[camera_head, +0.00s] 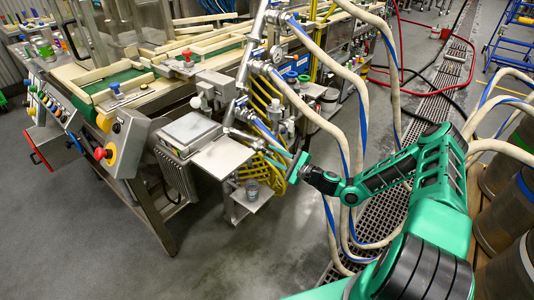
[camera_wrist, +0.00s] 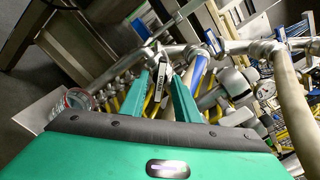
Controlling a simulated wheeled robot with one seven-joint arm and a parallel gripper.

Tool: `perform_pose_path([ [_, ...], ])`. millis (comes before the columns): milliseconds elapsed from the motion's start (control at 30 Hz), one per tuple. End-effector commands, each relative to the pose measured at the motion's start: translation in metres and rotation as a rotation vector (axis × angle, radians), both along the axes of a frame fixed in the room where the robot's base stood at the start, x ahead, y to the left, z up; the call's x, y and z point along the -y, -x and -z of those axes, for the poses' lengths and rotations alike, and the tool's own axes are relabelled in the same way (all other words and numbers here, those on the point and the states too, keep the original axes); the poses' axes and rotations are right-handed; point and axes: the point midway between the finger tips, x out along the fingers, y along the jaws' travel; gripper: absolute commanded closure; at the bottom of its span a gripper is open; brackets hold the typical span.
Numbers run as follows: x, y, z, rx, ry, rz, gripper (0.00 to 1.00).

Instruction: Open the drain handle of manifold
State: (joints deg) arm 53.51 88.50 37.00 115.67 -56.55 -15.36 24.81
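The manifold (camera_head: 244,72) is a slanted steel pipe with valves and hoses, right of the machine table. It also shows as a steel pipe across the upper part of the wrist view (camera_wrist: 175,50). My gripper (camera_head: 284,160) is by the manifold's lower end. In the wrist view my gripper (camera_wrist: 159,76) has its two green fingers apart. A narrow dark and silver lever with a pale label (camera_wrist: 158,82) shows between the fingers; it may be the drain handle. I cannot tell whether the fingers touch it. In the head view the drain handle is too small to make out.
Pale hoses with blue stripes (camera_head: 361,110) hang close around my arm. Yellow hoses (camera_head: 262,100) sit behind the manifold. A metal plate (camera_head: 222,157) and a small shelf with a cup (camera_head: 252,188) lie left of my gripper. Floor at the front is clear.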

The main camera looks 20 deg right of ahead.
Motion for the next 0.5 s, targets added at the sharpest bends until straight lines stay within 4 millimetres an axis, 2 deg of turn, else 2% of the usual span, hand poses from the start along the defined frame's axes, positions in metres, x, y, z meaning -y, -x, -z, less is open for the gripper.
perform_pose_path([
  [200,-0.014,-0.019,0.000,0.001,0.001,0.000,0.72],
  [500,-0.017,-0.023,0.000,-0.001,-0.001,0.000,0.72],
])
